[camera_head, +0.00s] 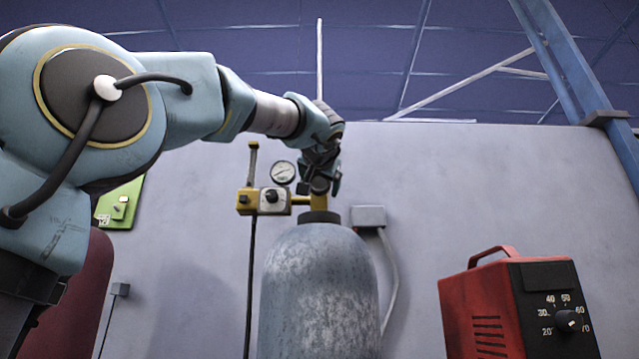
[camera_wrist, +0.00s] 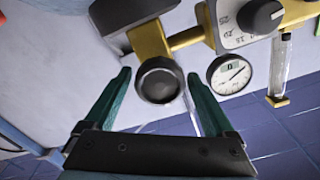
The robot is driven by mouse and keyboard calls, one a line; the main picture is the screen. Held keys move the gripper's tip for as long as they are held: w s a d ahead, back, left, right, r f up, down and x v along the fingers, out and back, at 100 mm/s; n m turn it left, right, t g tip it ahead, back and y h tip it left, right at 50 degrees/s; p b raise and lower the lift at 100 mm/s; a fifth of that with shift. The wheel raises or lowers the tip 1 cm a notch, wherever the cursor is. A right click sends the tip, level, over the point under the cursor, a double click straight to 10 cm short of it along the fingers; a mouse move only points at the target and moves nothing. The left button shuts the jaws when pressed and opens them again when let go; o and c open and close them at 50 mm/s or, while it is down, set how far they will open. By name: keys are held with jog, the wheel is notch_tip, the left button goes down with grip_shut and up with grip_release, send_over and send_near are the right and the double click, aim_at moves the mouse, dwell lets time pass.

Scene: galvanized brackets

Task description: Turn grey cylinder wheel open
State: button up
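The grey cylinder (camera_head: 320,285) stands upright in the middle of the head view, with a yellow valve on its neck. In the wrist view its dark round wheel (camera_wrist: 159,81) faces the camera, in front of the yellow valve body (camera_wrist: 150,42). My gripper (camera_head: 321,184) is at the valve in the head view and hides most of the wheel. In the wrist view my gripper (camera_wrist: 158,76) is open, one green finger on each side of the wheel. Narrow gaps seem to show between fingers and wheel; contact cannot be told for sure.
A pressure gauge (camera_head: 283,172) and a regulator with a knob (camera_head: 272,197) sit left of the valve. A grey wall box (camera_head: 369,216) with conduit is behind right. A red machine (camera_head: 478,310) with a dial stands at right. A dark red cylinder (camera_head: 88,295) stands at left.

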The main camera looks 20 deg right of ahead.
jog(key=c, duration=1.2)
jog(key=shift+o, duration=0.2)
jog(key=n+b, duration=0.4)
jog(key=shift+f, duration=0.2)
jog(key=n+b, duration=0.1)
jog(key=n, duration=0.3)
jog(key=shift+r+b, duration=0.1)
jog(key=shift+b, duration=0.3)
jog(key=n+b, duration=0.1)
jog(key=n, duration=0.2)
jog(key=shift+n, duration=0.3)
jog(key=n+b, duration=0.1)
jog(key=n, duration=0.5)
jog(key=shift+a, duration=0.1)
jog(key=n+b, duration=0.1)
jog(key=n, duration=0.5)
jog(key=shift+n, duration=0.3)
